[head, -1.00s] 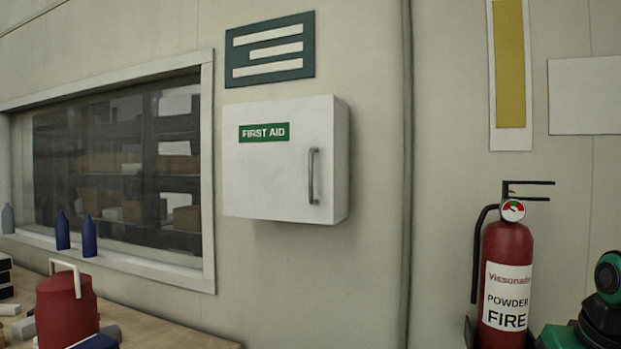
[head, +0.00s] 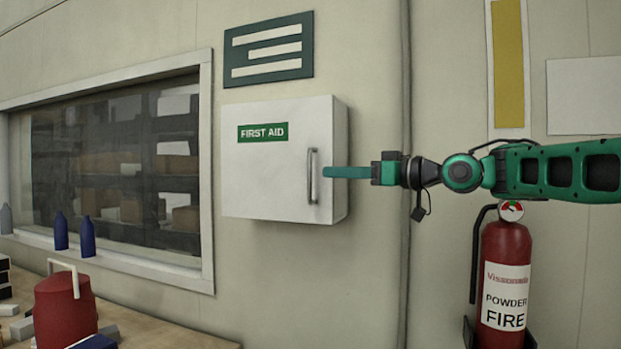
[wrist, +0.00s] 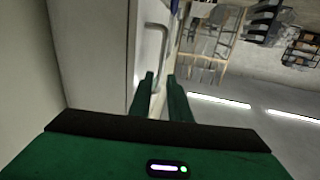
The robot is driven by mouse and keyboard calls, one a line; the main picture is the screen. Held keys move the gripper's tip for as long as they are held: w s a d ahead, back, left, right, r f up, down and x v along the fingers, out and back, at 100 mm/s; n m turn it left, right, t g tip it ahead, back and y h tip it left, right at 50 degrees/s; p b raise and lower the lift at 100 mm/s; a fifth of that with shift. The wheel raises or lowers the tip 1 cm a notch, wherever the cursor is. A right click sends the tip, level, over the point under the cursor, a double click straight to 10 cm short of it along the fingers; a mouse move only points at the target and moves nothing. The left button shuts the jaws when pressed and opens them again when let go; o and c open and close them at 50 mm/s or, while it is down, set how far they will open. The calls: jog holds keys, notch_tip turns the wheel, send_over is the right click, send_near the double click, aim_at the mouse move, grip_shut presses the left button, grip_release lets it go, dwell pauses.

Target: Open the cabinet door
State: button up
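The white first-aid cabinet (head: 270,185) hangs on the wall with its door shut. Its grey vertical bar handle (head: 313,176) is at the right side of the door. My gripper (head: 327,172) reaches in from the right, with its green fingertips just right of the handle. In the wrist view the two fingers of my gripper (wrist: 160,85) are apart, with a gap between them. The handle (wrist: 163,45) shows beyond and between the fingertips. I cannot tell whether the tips touch or straddle it.
A red fire extinguisher (head: 505,270) stands below my arm at the right. A window (head: 130,170) is left of the cabinet. A bench (head: 170,325) with a red can (head: 65,308) is at lower left. The wall below the cabinet is clear.

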send_over(310, 197)
jog(key=shift+w, duration=0.4)
jog(key=shift+c, duration=0.7)
grip_shut()
